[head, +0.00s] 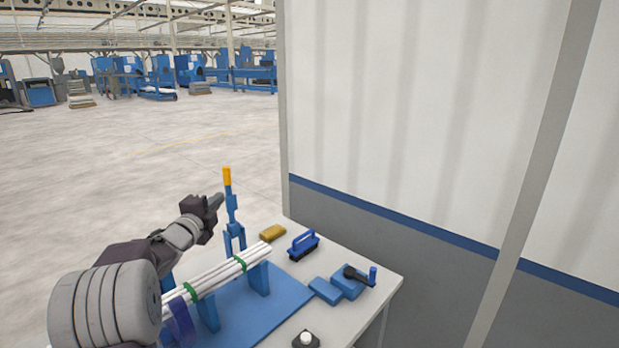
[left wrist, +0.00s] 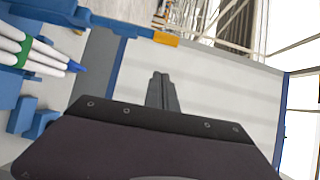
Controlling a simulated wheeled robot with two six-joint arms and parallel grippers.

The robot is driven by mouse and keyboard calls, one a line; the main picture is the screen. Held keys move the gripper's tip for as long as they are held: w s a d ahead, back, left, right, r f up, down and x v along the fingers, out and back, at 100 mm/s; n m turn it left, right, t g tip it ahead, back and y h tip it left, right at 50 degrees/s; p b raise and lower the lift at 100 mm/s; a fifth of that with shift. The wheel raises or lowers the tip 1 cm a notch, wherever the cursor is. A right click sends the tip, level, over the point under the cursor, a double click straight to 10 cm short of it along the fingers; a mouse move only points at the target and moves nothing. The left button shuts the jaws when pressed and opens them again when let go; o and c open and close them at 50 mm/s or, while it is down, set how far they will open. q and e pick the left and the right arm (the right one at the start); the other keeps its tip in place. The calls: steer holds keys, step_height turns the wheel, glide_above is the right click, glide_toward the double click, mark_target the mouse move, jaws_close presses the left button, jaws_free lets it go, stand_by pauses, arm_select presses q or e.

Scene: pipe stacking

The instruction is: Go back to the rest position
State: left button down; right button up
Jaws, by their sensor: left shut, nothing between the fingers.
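My left gripper (head: 216,202) is raised at the back left of the table, beside the upright blue post with an orange top (head: 227,177). Its fingers are together and empty, and they also show shut in the left wrist view (left wrist: 162,90). A bundle of white pipes (head: 215,277) with green bands lies on a blue rack (head: 258,278) in front of and below the gripper. The pipes also show at the left edge of the left wrist view (left wrist: 30,50). My right gripper is not in view.
The table (head: 377,284) also holds a yellow block (head: 272,232), a blue-handled brush (head: 303,246), blue blocks (head: 325,290) with a black-and-blue crank, and a small dark item with a white knob (head: 306,339). A wall (head: 400,120) stands behind on the right. Open floor (head: 130,160) lies left.

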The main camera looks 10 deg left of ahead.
arm_select(q)
steer(key=d+r+m+h, duration=0.1)
steer(key=d+h, duration=0.3)
steer(key=d, duration=1.2)
steer(key=s+d+f+n+g+y, duration=0.1)
steer(key=s+d+f+n+g, duration=0.15)
steer(key=f, duration=0.35)
steer(key=s+d+f+n+g+y, duration=0.1)
steer(key=s+d+f+n+g, duration=0.15)
steer(key=s+f, duration=0.2)
steer(key=s+f+n+g, duration=0.5)
steer(key=s+f, duration=0.4)
steer(key=s, duration=0.4)
steer(key=s+d+f+n+g, duration=0.1)
steer(key=s+f+n+g, duration=0.5)
steer(key=s, duration=0.7)
step_height(320, 180, down, 4)
steer(key=n, duration=0.2)
steer(key=shift+f+n+g+y, duration=0.25)
steer(key=shift+n+g+y, duration=0.05)
steer(key=shift+y, duration=0.1)
